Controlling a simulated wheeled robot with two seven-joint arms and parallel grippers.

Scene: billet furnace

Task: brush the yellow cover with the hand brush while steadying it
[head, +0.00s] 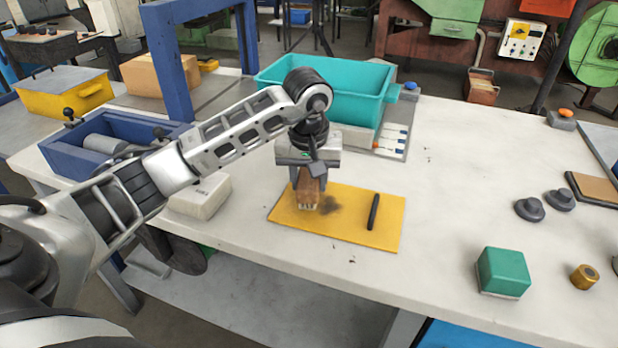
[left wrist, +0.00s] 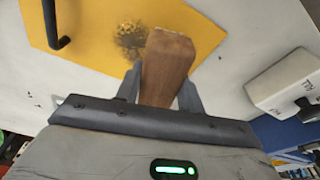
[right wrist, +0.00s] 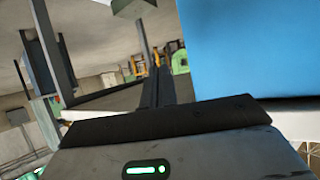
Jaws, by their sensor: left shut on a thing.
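The yellow cover (head: 348,228) lies flat on the white bench, with a black bar handle (head: 374,212) on its right part. A dark smudge (head: 328,206) marks its middle; the smudge also shows in the left wrist view (left wrist: 130,38). My left gripper (head: 309,178) is shut on the wooden hand brush (head: 308,194), held upright over the cover's left part, just left of the smudge. Its pale bristles are low at the cover; I cannot tell whether they touch. My right gripper (right wrist: 158,85) appears only in the right wrist view, fingers together and empty, away from the cover.
A teal bin (head: 340,95) stands behind the cover, a blue tray (head: 105,140) and a pale block (head: 202,195) to its left. A green block (head: 503,272), a brass cylinder (head: 585,277) and dark knobs (head: 530,209) lie to the right. Bench between is clear.

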